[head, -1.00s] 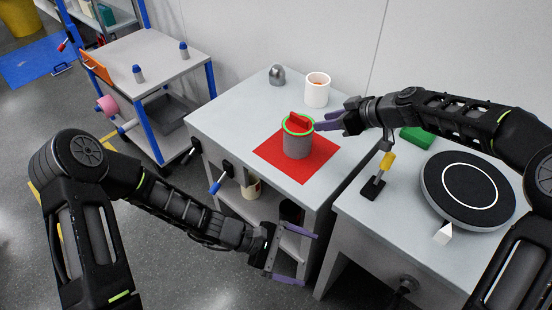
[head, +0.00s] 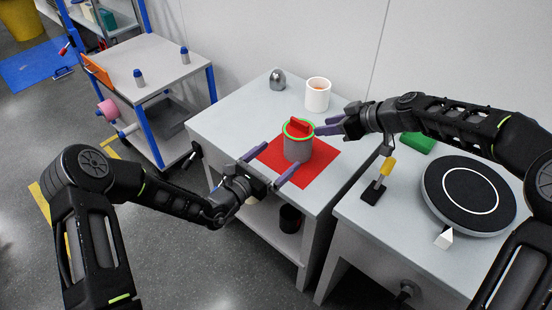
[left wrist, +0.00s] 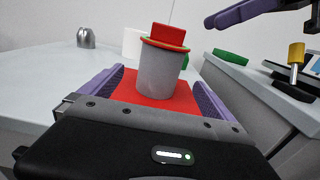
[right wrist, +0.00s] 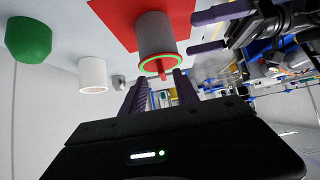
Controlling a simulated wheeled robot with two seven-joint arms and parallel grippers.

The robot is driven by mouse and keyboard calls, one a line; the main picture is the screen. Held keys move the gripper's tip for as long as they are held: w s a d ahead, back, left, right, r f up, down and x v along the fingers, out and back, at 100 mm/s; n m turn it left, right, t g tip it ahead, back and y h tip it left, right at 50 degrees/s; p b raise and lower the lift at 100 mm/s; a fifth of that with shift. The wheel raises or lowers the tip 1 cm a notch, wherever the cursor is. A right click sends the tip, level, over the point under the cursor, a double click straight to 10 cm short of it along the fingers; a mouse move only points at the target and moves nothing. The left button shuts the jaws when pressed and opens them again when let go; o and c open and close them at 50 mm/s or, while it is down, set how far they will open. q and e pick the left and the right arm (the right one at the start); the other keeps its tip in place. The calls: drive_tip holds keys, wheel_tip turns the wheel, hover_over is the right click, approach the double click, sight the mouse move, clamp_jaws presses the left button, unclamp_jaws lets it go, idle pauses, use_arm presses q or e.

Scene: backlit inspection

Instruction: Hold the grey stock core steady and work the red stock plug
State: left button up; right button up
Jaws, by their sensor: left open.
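The grey stock core (head: 297,150) stands upright on a red mat (head: 318,166). The red stock plug (head: 299,126) sits in its top, with a green ring around it at the rim. My left gripper (head: 277,160) is open at the near side of the core. In the left wrist view the core (left wrist: 158,75) stands ahead, between the lines of the two fingers, apart from them. My right gripper (head: 325,127) is open and empty just right of the plug. In the right wrist view the plug (right wrist: 163,68) is ahead of the finger gap.
A white cup (head: 317,95) and a grey domed piece (head: 278,80) stand behind the core. On the right table are a green block (head: 418,142), a yellow-topped stand (head: 379,180), a black turntable (head: 466,190) and a small white piece (head: 443,238). The table's left part is clear.

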sight(289, 149)
use_arm(q)
drive_tip(key=shift+x, duration=3.95)
drive_tip(key=c, duration=1.5)
drive_tip(key=shift+s+f, duration=0.1)
drive_tip(key=shift+f, duration=0.05)
